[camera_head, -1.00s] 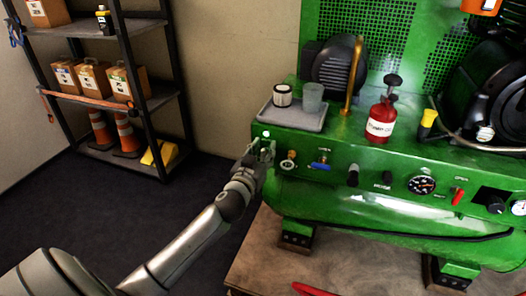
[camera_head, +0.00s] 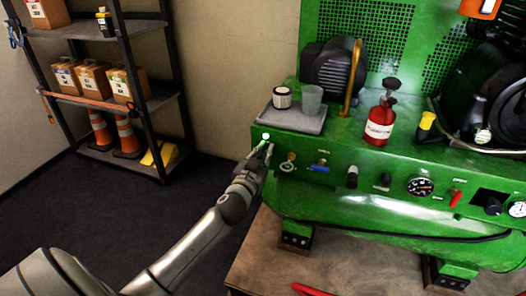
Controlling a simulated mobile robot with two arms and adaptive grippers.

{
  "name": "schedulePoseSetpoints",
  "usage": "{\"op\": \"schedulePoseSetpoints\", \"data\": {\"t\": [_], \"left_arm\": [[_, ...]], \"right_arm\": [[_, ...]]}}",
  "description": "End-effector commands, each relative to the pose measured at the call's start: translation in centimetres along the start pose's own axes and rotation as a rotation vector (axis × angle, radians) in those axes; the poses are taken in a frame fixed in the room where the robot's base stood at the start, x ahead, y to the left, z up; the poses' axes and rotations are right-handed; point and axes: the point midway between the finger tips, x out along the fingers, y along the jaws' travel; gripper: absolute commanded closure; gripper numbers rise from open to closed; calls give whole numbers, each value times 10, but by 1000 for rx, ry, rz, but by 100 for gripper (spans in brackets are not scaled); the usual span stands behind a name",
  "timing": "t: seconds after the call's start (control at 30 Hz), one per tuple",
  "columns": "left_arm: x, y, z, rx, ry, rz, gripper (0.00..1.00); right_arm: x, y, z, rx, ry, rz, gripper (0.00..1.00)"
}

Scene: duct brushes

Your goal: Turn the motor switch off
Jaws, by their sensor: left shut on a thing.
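The green machine (camera_head: 340,205) stands at the right, with a row of controls along its front panel. My left gripper (camera_head: 263,152) is at the left end of this panel, just below a small lit indicator light (camera_head: 266,137). Its fingers are shut on a small part there, which I take to be the motor switch; the fingers hide it, so its position cannot be told. My right gripper is not in view.
Right of my gripper are a brass fitting (camera_head: 288,163), a blue-handled valve (camera_head: 320,167), a gauge (camera_head: 420,186) and a red lever (camera_head: 455,198). A grey tray (camera_head: 292,120) and a red bottle (camera_head: 380,122) stand above. A shelf (camera_head: 150,100) is at the left.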

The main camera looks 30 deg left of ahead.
Motion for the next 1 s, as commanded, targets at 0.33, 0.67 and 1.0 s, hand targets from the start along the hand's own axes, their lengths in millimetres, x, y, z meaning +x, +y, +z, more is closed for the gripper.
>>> {"op": "schedulePoseSetpoints", "data": {"t": [0.33,0.67,1.0], "left_arm": [[0,6,0,316,-2,1,100],[0,12,3,632,-1,1,100],[0,17,8,955,-1,2,100]], "right_arm": [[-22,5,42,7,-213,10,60],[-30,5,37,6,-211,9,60],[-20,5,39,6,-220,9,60]]}}
